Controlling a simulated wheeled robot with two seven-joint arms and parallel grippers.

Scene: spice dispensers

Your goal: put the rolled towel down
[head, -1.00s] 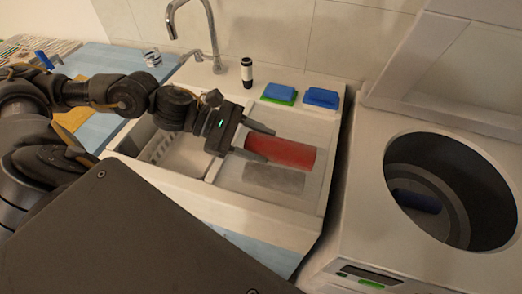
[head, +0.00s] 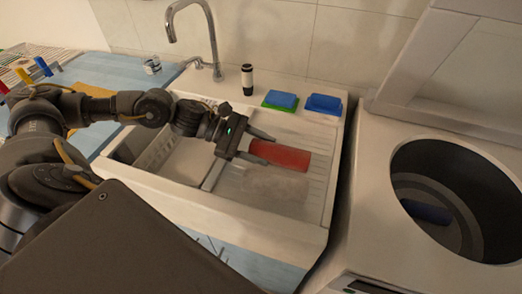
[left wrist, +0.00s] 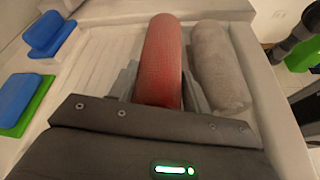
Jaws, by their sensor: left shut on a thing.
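My left gripper (head: 262,148) is shut on a red rolled towel (head: 285,156), at the towel's near-left end. The red towel is over the ribbed drainboard (head: 318,175), lying flat; I cannot tell whether it touches the surface. In the left wrist view the red towel (left wrist: 161,62) extends away from between the fingers. A pale grey rolled towel (head: 275,183) lies beside it, roughly parallel, on the drainboard. In the left wrist view the grey towel (left wrist: 219,67) is just right of the red one. My right gripper is not in view.
A blue sponge on green (head: 281,101), a blue tray-like block (head: 324,104) and a black-and-white bottle (head: 247,79) stand behind the drainboard. The sink basin (head: 180,160) is left. A white machine with a round opening (head: 455,200) holds a blue roll.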

